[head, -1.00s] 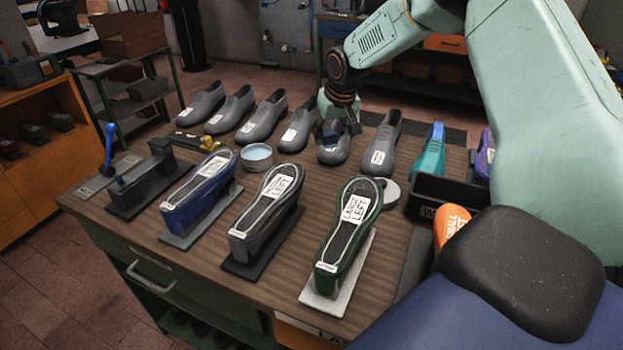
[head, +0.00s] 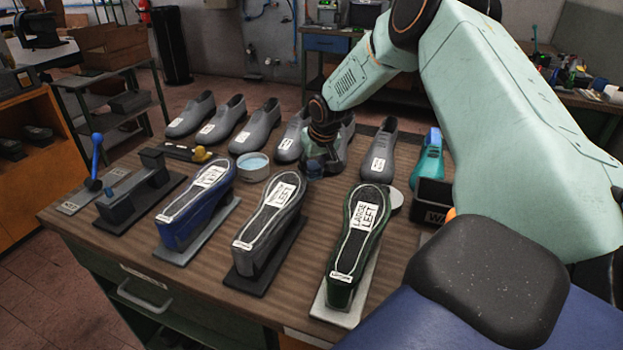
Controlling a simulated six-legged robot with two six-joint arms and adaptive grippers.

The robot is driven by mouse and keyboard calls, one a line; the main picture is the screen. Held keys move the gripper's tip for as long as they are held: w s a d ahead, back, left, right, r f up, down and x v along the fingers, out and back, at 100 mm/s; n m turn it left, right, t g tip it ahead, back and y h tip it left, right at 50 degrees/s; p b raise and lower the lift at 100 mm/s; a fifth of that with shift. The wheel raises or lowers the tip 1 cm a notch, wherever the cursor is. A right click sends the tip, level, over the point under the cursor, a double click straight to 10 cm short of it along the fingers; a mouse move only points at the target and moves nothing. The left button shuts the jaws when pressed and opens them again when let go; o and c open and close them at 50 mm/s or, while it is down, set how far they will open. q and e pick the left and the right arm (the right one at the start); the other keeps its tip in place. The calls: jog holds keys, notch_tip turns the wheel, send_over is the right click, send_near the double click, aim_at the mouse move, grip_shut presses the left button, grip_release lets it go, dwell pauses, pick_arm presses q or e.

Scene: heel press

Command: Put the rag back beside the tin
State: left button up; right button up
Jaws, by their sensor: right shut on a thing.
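The tin (head: 252,172) is round and open, with pale blue contents, and stands on the bench behind the blue last. My right gripper (head: 317,168) is to the right of the tin, low over the bench, in front of the row of grey shoes. It is shut on a small dark blue bundle that looks like the rag (head: 315,174). The gripper hides most of the rag, and I cannot tell whether it touches the bench. My left gripper is out of view.
Blue, grey and green lasts (head: 352,245) stand sole-up along the front of the bench (head: 292,290). Grey shoes (head: 379,155) line the back. A pale round lid (head: 395,199) lies at right. A brush (head: 197,155) lies left of the tin.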

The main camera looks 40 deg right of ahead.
aim_at(315, 176)
jog(key=f, duration=0.1)
jog(key=d+f, duration=0.1)
jog(key=f, duration=0.2)
jog(key=shift+w+d+f+b, duration=0.1)
jog(key=shift+d+f+b, duration=0.1)
jog(key=shift+d+b, duration=0.1)
jog(key=shift+a+f, duration=0.1)
jog(key=shift+a, duration=0.05)
jog(key=shift+a+r, duration=0.35)
jog(key=shift+a, duration=0.15)
jog(key=shift+d+f, duration=0.1)
jog(key=shift+f, duration=0.15)
jog(key=o, duration=1)
jog(key=shift+d+f, duration=0.2)
jog(key=shift+d, duration=0.15)
jog(key=shift+c, duration=0.2)
jog(key=shift+o, duration=0.7)
jog(key=shift+a+r, duration=0.2)
jog(key=shift+a, duration=0.15)
jog(key=shift+d+r, duration=0.1)
jog(key=shift+d, duration=0.1)
jog(key=shift+r, duration=0.3)
jog(key=p+v, duration=0.3)
jog(key=v, duration=0.7)
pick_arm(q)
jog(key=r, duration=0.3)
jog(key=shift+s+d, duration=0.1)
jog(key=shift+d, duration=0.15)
pick_arm(e)
jog(key=shift+v, duration=0.85)
